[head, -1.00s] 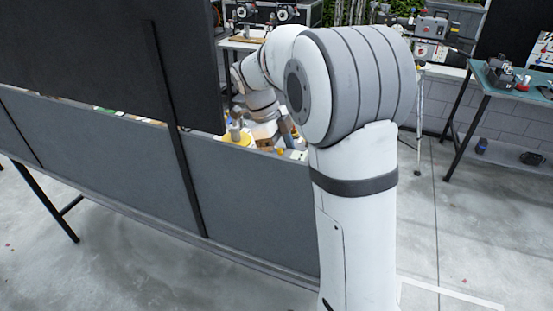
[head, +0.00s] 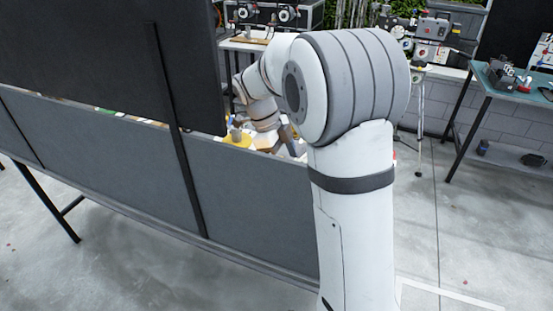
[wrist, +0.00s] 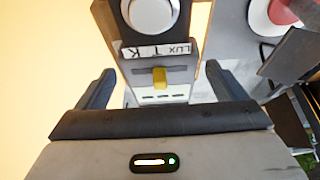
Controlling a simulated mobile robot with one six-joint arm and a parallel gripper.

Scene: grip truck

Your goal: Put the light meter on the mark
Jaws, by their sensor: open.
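The light meter (wrist: 158,62) shows in the wrist view as a grey body with a round white dome, a "LUX T K" label and a yellow switch. My gripper (wrist: 160,72) is open, with one dark finger on each side of the meter's lower end. Gaps show between the fingers and the meter, so it is not clamped. In the head view the meter cannot be made out; my arm and the dark panel hide that area. I cannot identify the mark in either view.
A teal table (head: 515,82) is at right.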

